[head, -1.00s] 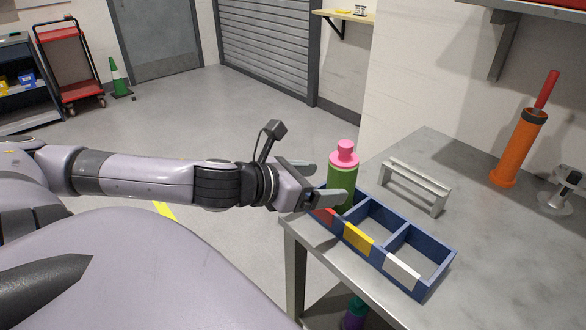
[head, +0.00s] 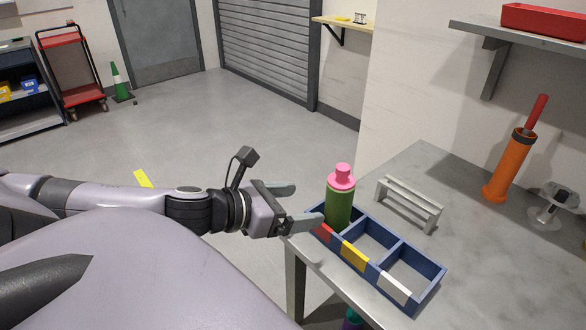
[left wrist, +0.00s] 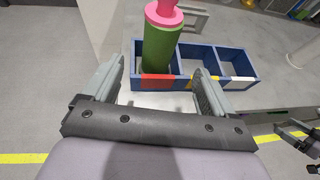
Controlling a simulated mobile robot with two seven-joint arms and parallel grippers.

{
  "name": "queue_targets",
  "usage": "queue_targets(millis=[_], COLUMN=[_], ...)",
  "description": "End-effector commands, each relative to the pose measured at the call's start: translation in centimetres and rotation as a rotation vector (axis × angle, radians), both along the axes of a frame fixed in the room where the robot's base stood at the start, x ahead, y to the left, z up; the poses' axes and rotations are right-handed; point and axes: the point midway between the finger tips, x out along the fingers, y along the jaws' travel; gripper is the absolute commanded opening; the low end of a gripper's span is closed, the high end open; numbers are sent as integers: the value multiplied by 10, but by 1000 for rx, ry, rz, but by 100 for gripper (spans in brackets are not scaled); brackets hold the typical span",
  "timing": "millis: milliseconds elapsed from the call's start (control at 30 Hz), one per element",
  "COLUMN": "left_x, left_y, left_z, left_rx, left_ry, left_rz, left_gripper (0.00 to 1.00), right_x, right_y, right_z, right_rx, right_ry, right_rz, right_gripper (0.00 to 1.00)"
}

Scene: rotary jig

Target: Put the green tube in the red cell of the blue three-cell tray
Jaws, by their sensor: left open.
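The green tube (head: 339,205) with a pink cap stands upright in the red-marked cell of the blue three-cell tray (head: 390,246). In the left wrist view the tube (left wrist: 156,50) rises from the cell behind the red label (left wrist: 158,82). The tray's other two cells, marked yellow (head: 355,256) and white (head: 395,288), are empty. My left gripper (head: 306,203) is open, its fingers to the left of the tube and apart from it. In the left wrist view its fingers (left wrist: 160,86) frame the red label with nothing between them.
A grey rack (head: 409,205) stands on the table behind the tray. An orange cylinder with a red rod (head: 509,165) and a clear spool-like object (head: 552,208) stand at the right. The metal table (head: 470,250) has bare room right of the tray.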

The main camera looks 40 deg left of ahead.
Motion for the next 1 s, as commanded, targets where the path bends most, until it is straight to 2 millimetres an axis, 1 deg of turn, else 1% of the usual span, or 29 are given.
queue_targets(millis=[67, 133, 167, 267, 367, 400, 467, 500, 567, 600, 667, 700, 767, 867, 900, 1000], left_x=[-2, -4, -5, -9, -19, -24, -32, -37, -44, -49, -55, -60, -65, -73, -75, -79], left_y=[2, 6, 9, 24, 39, 43, 46, 45, 42, 38, 30, 23, 10, -19, -33, -68], left_z=[1, -3, -7, -27, -57, -72, -93, -107, -126, -138, -155, -167, -184, -210, -219, -236], left_rx=[-6, -41, -72, -248, -523, -648, -834, -955, -1129, -1240, -1401, -1508, -1673, -1967, -2084, -2341], left_ry=[1, 14, 24, 76, 148, 177, 217, 243, 275, 297, 327, 347, 378, 434, 457, 516], left_rz=[6, 33, 57, 184, 369, 449, 565, 639, 741, 803, 893, 953, 1042, 1193, 1252, 1382], left_gripper=[87, 87, 87, 87, 87, 87, 87, 87, 87, 87, 87, 87, 87, 87, 87, 87], right_x=[0, 0, 0, 0, 0, 0, 0, 0, 0, 0, 0, 0, 0, 0, -1, 0], right_y=[0, 0, 0, 0, 0, 0, 1, 1, 1, 1, 1, 1, 1, 1, 1, 1], right_z=[3, 3, 3, 3, 3, 3, 3, 3, 3, 3, 3, 3, 3, 3, 3, 3], right_rx=[1, 1, 2, 2, 2, 2, 3, 3, 3, 4, 4, 4, 4, 4, 4, 4], right_ry=[0, 0, 0, 0, 0, 0, 0, 0, 0, 0, 0, 1, 0, 1, 1, 1], right_rz=[-1, -1, -1, -1, -2, -2, -2, -2, -2, -2, -2, -2, -2, -2, -2, -2], right_gripper=[91, 91, 91, 91, 91, 91, 91, 91, 91, 91, 91, 91, 91, 91, 91, 91])
